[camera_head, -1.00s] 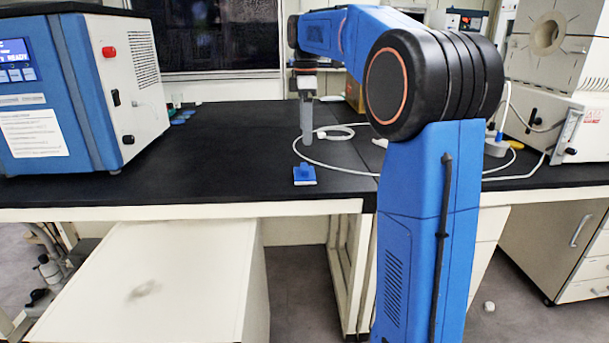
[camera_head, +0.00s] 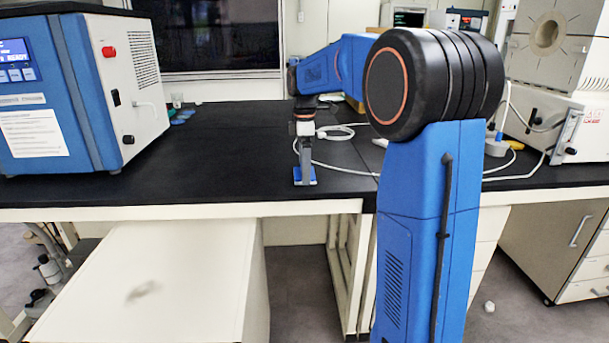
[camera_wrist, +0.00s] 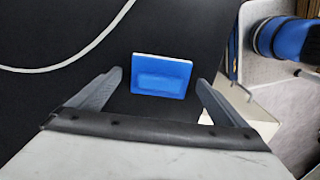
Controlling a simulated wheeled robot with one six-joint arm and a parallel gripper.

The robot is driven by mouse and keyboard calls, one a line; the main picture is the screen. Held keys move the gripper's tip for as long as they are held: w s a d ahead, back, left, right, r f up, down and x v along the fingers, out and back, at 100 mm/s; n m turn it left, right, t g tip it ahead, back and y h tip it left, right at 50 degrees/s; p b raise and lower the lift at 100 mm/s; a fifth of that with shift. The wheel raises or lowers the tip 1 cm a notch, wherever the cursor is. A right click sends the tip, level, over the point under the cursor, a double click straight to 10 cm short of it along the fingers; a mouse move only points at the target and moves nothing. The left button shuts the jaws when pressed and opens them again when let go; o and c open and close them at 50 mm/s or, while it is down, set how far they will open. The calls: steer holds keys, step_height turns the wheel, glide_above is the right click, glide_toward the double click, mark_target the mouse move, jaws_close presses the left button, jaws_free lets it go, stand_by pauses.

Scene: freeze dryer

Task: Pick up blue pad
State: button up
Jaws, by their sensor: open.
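The blue pad (camera_head: 305,181) lies on the black bench top close to its front edge. In the wrist view the blue pad (camera_wrist: 162,77) is a flat blue piece with a raised block on it and a pale edge along its far side. My gripper (camera_head: 304,172) is lowered over the pad and hides part of it. In the wrist view my gripper (camera_wrist: 160,82) is open, with one grey finger to each side of the pad. Gaps show between the pad and both fingers.
A blue and white machine (camera_head: 75,95) stands at the left of the bench. A pale cable (camera_head: 338,167) loops behind and right of the pad. A furnace unit (camera_head: 555,90) stands at the far right. The bench left of the pad is clear.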

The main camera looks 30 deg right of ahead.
steer(key=shift+f, duration=0.4)
steer(key=c, duration=1.1)
steer(key=shift+r, duration=0.15)
steer(key=shift+c, duration=0.2)
step_height(320, 180, up, 10)
steer(key=shift+f, duration=0.1)
